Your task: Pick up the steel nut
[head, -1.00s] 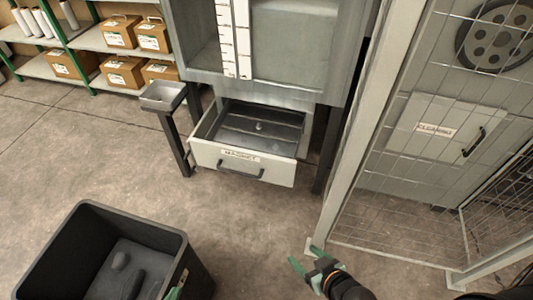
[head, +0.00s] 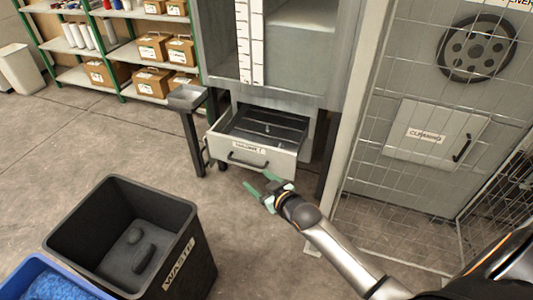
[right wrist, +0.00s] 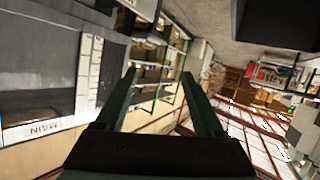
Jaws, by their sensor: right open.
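A small pale speck (head: 267,129), possibly the steel nut, lies inside the open drawer (head: 235,153) below the grey cabinet. It is too small to tell its shape. My right gripper (head: 259,182), with green fingers, is open in front of the drawer, near its lower right front in the head view. In the right wrist view the right gripper (right wrist: 158,76) has its two green fingers spread with nothing between them. No nut shows in the right wrist view. My left gripper is not in view.
A black waste bin (head: 190,255) with dark lumps inside stands at lower left, beside a blue container (head: 35,265). A mesh fence post (head: 345,130) stands right of the drawer.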

